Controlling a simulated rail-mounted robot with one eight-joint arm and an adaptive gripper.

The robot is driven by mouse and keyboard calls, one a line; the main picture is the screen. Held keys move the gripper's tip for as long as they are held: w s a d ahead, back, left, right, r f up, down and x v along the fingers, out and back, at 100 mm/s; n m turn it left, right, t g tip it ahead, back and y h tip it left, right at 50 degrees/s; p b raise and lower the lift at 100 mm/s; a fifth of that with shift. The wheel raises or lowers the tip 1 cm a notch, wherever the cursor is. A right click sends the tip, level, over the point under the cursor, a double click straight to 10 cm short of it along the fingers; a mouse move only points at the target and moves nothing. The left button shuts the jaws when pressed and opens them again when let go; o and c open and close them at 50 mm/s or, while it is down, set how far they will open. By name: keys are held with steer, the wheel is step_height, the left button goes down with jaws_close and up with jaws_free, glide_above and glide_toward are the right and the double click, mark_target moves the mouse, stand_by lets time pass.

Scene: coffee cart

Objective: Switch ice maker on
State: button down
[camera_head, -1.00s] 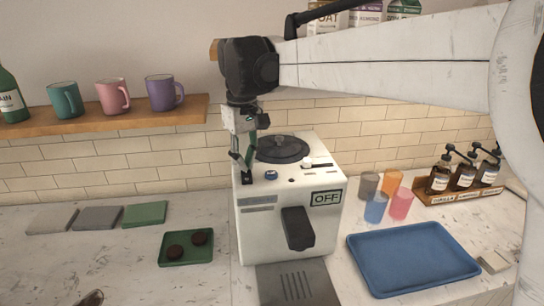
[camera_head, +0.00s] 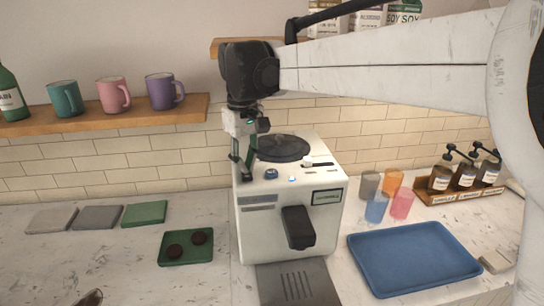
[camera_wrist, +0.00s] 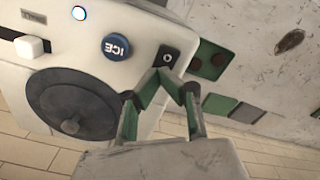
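The ice maker (camera_head: 265,225) is a white box with a dark round lid (camera_head: 283,148) on top. Its front display (camera_head: 326,196) is lit greenish, with small text I cannot read. A small light (camera_head: 292,179) on its top glows blue-white and also shows in the wrist view (camera_wrist: 79,13). A blue "ICE" button (camera_wrist: 116,46) sits beside a black power button (camera_wrist: 168,58) marked with a circle. My gripper (camera_wrist: 161,72) is shut and empty, its fingertips at the power button's near edge; I cannot tell if they touch. In the head view my gripper (camera_head: 246,178) is over the top's left corner.
A green tray (camera_head: 186,258) with two dark round pieces lies left of the ice maker. Several coloured cups (camera_head: 376,208) and a blue tray (camera_head: 412,258) are on the right. A shelf with mugs (camera_head: 110,120) hangs at the left.

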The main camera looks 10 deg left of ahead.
steer(key=shift+r+p, duration=2.1)
steer(key=shift+r, duration=1.45)
steer(key=s+d+f+m+t+y+b, duration=0.15)
steer(key=s+d, duration=0.25)
steer(key=d, duration=0.7)
steer(key=s+d+f+m+t+h+b, duration=0.1)
steer(key=s+d+f+m+t+b, duration=0.2)
steer(key=d, duration=0.8)
steer(key=s+d+f+m+t+b, duration=0.2)
steer(key=s+d+f+m, duration=0.3)
steer(key=s+d+f, duration=0.8)
steer(key=shift+s+d+t+b, duration=0.25)
steer(key=shift+s+t+b, duration=0.1)
steer(key=shift+s+b, duration=0.1)
